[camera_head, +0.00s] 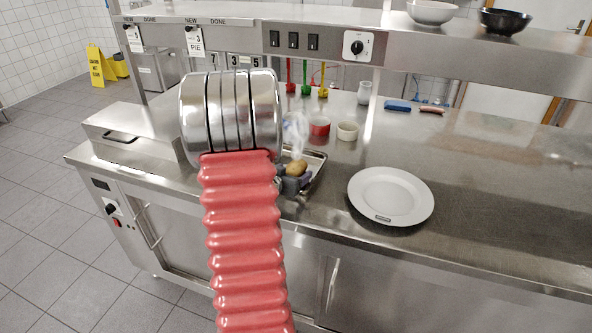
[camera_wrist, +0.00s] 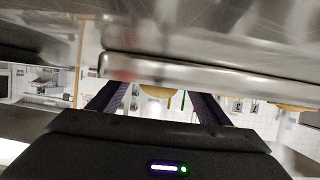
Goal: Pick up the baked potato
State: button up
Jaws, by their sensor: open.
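The baked potato (camera_head: 296,168) is small and golden brown, at the metal tray (camera_head: 318,160) on the steel counter. My gripper (camera_head: 291,184), dark grey, is low over the tray right beside the potato and covers part of it. In the wrist view, which is upside down, the two fingers are spread apart. A part of the potato (camera_wrist: 160,91) shows between them, partly cut off by a metal edge. I cannot tell whether the fingers touch it. My red arm hides the left part of the tray.
A white plate (camera_head: 391,196) lies right of the tray. A red ramekin (camera_head: 320,126) and a cream ramekin (camera_head: 347,131) stand behind it. An overhead shelf (camera_head: 430,55) spans the back. The counter right of the plate is clear.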

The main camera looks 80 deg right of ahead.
aim_at(292, 169)
jog(key=shift+c, duration=0.3)
jog(key=c, duration=1.1)
jog(key=shift+c, duration=0.2)
jog(key=shift+r, duration=5.05)
